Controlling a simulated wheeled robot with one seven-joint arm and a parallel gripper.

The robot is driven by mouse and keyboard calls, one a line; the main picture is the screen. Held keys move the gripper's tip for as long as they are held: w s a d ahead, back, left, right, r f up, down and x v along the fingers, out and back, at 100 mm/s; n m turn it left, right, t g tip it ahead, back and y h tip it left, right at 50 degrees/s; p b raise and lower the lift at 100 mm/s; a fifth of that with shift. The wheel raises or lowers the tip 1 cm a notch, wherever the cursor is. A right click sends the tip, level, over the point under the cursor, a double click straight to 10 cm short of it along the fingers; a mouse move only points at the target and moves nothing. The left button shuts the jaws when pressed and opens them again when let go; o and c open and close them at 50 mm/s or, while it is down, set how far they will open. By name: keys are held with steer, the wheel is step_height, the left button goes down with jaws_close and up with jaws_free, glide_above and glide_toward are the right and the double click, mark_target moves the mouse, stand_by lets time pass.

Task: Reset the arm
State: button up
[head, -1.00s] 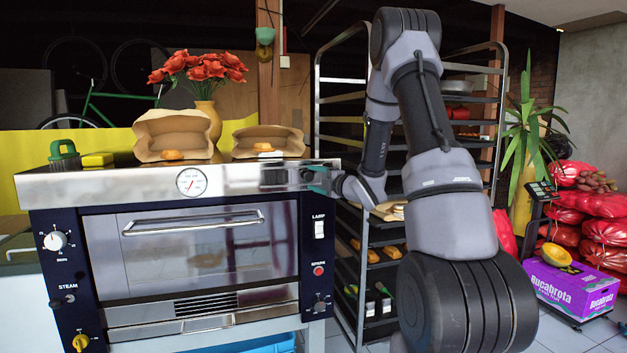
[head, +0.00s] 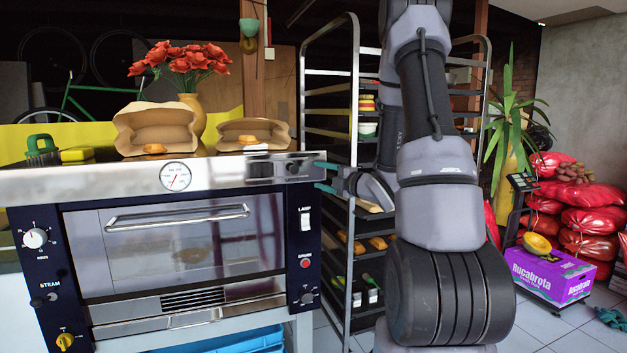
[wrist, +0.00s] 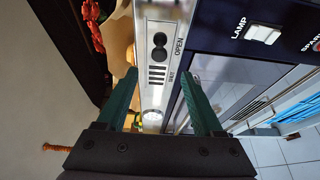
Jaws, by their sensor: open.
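My gripper (head: 322,176) is in front of the right end of the oven top (head: 110,180), at the height of its steel front edge. Its two green fingers stand apart with nothing between them; they also show in the wrist view (wrist: 160,100). Past them the wrist view shows the oven's steel strip (wrist: 157,65) with the word OPEN, and its dial. My arm is bent, with the upper links rising in front of the rack. Whether the fingertips touch the oven cannot be told.
Two paper bags (head: 152,131) with buns, a flower vase (head: 190,101) and a green brush (head: 41,150) stand on the oven. A tray rack (head: 354,60) stands close behind my arm. A purple box (head: 550,276) and red sacks (head: 598,222) are at the right.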

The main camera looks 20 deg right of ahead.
steer(key=shift+r, duration=0.1)
steer(key=s+d+r+m+g+h, duration=0.25)
steer(key=s+r+m+h, duration=0.5)
steer(key=m, duration=0.75)
steer(key=s+a+r+m+g+y, duration=0.1)
steer(key=s+a+m+g, duration=0.2)
steer(key=s, duration=0.8)
steer(key=s+a+r+m+g+y, duration=0.2)
steer(key=s+a+m+g, duration=0.2)
steer(key=s+a+m, duration=0.4)
steer(key=s+a, duration=0.1)
steer(key=s, duration=0.2)
steer(key=shift+s+r+m, duration=0.2)
steer(key=shift+r+m, duration=0.1)
